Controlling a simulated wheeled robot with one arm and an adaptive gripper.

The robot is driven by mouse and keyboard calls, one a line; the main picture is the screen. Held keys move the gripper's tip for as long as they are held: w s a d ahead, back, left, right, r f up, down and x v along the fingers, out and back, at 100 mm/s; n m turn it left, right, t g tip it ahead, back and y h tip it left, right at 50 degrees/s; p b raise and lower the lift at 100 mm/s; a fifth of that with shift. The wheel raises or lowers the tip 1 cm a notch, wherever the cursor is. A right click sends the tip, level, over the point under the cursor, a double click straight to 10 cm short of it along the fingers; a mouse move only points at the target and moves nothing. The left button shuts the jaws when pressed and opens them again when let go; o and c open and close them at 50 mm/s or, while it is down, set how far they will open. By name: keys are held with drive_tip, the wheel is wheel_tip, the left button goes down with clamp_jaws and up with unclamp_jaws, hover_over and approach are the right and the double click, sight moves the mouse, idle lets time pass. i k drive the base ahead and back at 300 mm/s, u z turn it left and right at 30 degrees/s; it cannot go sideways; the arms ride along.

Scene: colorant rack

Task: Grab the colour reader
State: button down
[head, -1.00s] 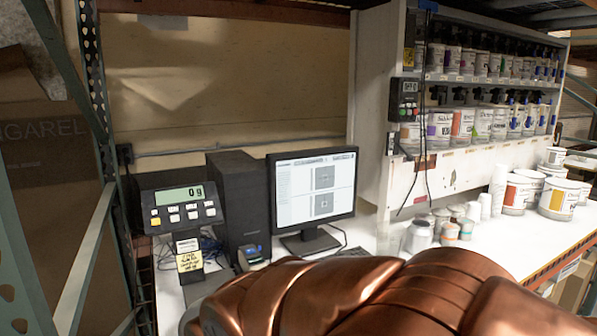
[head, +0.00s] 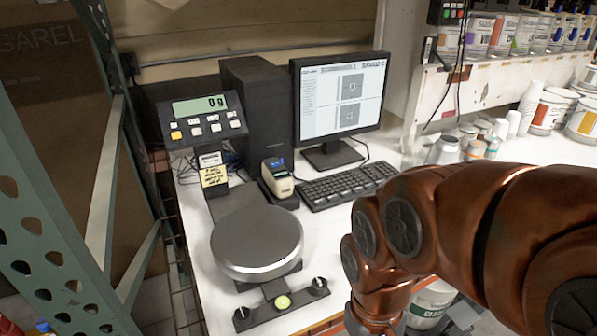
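The colour reader (head: 279,178) is a small cream and dark handheld device with a small lit blue screen. It stands on a dark base on the white bench, between the scale's display post and the keyboard. My copper-coloured arm reaches across the right and lower part of the head view, apart from the reader. My gripper is not seen; the arm runs down past the bench's front edge and its end is out of sight.
A scale with a round metal plate (head: 257,241) and display (head: 202,118) stands left of the reader. A keyboard (head: 347,185), monitor (head: 338,104) and black computer tower (head: 256,108) are close by. Cans and cups (head: 547,112) stand at right. A green rack post (head: 45,220) borders the left.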

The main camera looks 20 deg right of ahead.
sight(279, 181)
drive_tip(key=u, duration=0.05)
drive_tip(key=k, duration=0.5)
drive_tip(key=u, duration=0.85)
drive_tip(key=i, duration=0.85)
drive_tip(key=u, duration=0.05)
